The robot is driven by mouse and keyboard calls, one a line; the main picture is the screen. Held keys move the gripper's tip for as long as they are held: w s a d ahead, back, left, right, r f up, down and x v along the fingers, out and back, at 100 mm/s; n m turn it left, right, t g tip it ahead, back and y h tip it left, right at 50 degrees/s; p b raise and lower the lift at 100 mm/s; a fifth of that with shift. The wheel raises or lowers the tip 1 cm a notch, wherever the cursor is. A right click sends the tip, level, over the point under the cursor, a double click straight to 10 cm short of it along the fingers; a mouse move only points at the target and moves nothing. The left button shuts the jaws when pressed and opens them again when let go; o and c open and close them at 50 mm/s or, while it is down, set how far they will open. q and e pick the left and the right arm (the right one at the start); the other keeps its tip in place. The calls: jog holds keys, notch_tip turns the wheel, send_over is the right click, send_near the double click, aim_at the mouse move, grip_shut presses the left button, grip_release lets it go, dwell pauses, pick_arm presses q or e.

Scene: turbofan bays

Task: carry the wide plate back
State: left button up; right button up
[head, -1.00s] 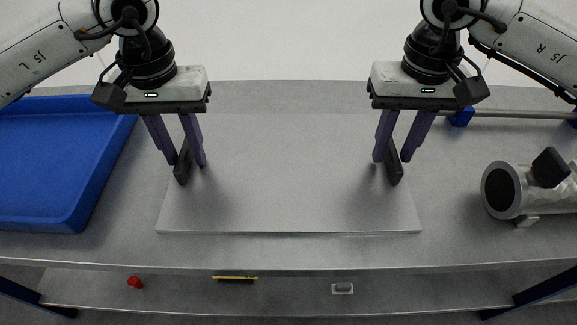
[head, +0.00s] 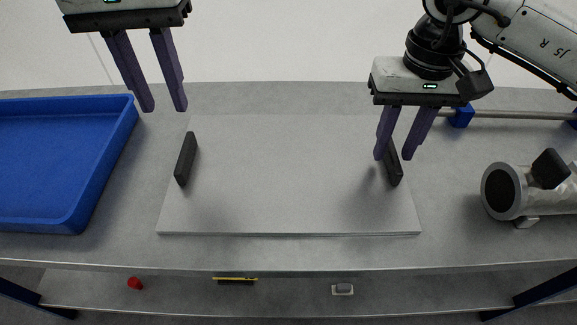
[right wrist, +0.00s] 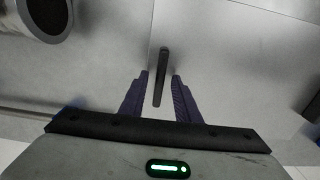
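The wide plate (head: 290,180) is a flat grey sheet lying on the bench, with a black handle bar near each end. The left handle (head: 186,158) stands free. My left gripper (head: 166,108) is open and empty, above and behind that handle. My right gripper (head: 393,156) is open, its fingers on either side of the right handle (head: 396,166). In the right wrist view the right gripper (right wrist: 160,75) shows a gap between each finger and the handle (right wrist: 161,72).
A blue tray (head: 75,222) stands on the bench at left. A grey pipe fitting (head: 519,190) lies at right, with a rod (head: 520,114) in blue supports behind it. A lower shelf (head: 290,291) holds a red knob (head: 134,283) and small parts.

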notch_tip(320, 180, up, 11)
jog(key=shift+r, duration=0.15)
dwell(0.5)
